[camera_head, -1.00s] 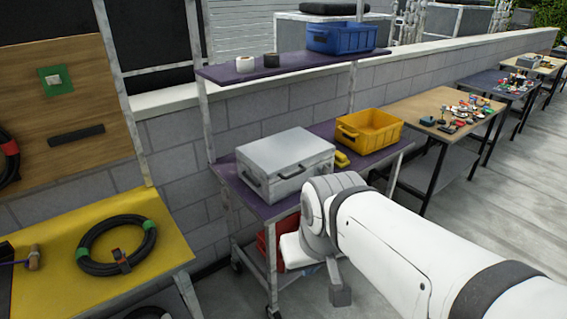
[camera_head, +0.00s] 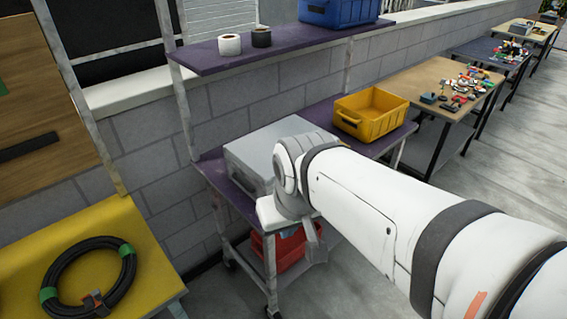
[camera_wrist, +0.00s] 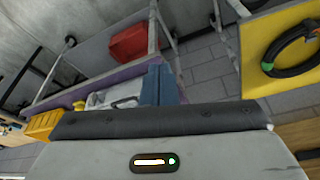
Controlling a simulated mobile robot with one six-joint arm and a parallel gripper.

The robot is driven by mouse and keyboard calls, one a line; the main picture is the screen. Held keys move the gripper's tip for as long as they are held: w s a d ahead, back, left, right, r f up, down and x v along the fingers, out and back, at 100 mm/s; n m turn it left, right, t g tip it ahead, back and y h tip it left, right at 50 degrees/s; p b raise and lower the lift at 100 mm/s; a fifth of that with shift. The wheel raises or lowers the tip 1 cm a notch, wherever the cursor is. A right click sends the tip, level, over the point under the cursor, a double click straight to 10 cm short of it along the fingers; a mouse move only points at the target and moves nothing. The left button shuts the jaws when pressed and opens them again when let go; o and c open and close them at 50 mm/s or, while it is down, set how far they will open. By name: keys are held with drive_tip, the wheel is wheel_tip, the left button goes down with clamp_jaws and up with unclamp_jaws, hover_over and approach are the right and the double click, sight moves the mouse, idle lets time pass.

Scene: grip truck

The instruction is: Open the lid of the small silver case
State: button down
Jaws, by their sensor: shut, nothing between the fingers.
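The silver case (camera_head: 253,155) sits on the purple upper shelf of the cart, its lid down. My arm hides its right part and front in the head view. In the wrist view part of the case (camera_wrist: 100,98), with a dark handle (camera_wrist: 125,102), shows beyond my gripper. My gripper (camera_wrist: 158,72) shows there as two blue-grey fingers shut together with nothing between them. The fingers appear close to the case's handle side, but whether they touch it cannot be told. In the head view the fingertips are not clearly visible.
A yellow bin (camera_head: 370,125) stands right of the case. A red bin (camera_head: 288,248) sits on the lower shelf. A blue bin (camera_head: 340,10) and two tape rolls (camera_head: 245,42) are on the shelf above. A yellow table (camera_head: 150,262) with a coiled cable (camera_head: 125,275) stands at left.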

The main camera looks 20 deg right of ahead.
drive_tip(key=w+a+f+m+y+b, duration=0.1)
drive_tip(key=w+f+m+y+b, duration=0.2)
drive_tip(key=f+m+y+b, duration=0.35)
drive_tip(key=w+a+f+m+y+b, duration=0.1)
drive_tip(key=w+f+m+y+b, duration=0.2)
drive_tip(key=f+m+b, duration=0.7)
drive_tip(key=w+d+f+m+t+h+b, duration=0.1)
drive_tip(key=w+d+f+m+t+b, duration=0.2)
drive_tip(key=d+m+t+b, duration=0.35)
drive_tip(key=w+d+f+m+t+h+b, duration=0.1)
drive_tip(key=w+d+f+m+t+b, duration=0.25)
drive_tip(key=d, duration=0.55)
drive_tip(key=w+d+f+m+t+b, duration=0.2)
drive_tip(key=w+d+m+t+b, duration=0.1)
drive_tip(key=d+m+t+b, duration=0.3)
drive_tip(key=d+r+x, duration=0.1)
drive_tip(key=r+x, duration=0.1)
drive_tip(key=x, duration=1)
drive_tip(key=shift+r+n+g, duration=0.2)
drive_tip(key=shift+n+g, duration=0.1)
drive_tip(key=shift+n, duration=0.05)
drive_tip(key=shift+d, duration=0.2)
